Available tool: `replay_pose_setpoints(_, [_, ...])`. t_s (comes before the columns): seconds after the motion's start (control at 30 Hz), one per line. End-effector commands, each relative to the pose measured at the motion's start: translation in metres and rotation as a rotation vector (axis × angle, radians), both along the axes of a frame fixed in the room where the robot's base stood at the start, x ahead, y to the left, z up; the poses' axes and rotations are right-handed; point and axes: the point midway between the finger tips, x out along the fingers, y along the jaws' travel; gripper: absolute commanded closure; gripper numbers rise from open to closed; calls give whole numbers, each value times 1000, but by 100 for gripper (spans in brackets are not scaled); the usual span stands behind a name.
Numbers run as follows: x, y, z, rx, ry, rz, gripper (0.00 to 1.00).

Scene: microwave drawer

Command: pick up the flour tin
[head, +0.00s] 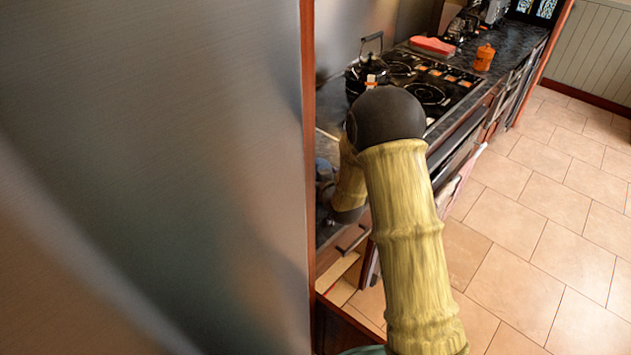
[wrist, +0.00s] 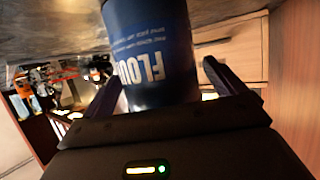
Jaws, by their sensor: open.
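The flour tin (wrist: 150,40) is dark blue with pale "FLOU..." lettering and fills the upper middle of the wrist view. Its upper part in that picture is cut off by the frame edge. My gripper (wrist: 161,78) is open, with one finger on each side of the tin. I cannot tell whether either finger touches it. In the head view my arm covers the gripper. A small dark bluish shape (head: 325,170) shows left of the arm there, and I cannot tell if it is the tin.
A large metal panel (head: 150,170) fills the left of the head view, close to my arm. Tiled floor (head: 540,220) is clear at the right.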

Motion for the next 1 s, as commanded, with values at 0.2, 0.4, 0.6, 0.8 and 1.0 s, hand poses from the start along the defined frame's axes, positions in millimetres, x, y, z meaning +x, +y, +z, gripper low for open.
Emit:
replay_pose_setpoints(0.2, [11, 3, -5, 1, 0, -1, 5])
replay_pose_setpoints(0.4, [11, 3, -5, 0, 0, -1, 5])
replay_pose_setpoints(0.6, [11, 3, -5, 0, 0, -1, 5])
replay_pose_setpoints(0.8, [11, 3, -5, 0, 0, 0, 30])
replay_pose_setpoints(1.0, [11, 3, -4, 1, -2, 0, 56])
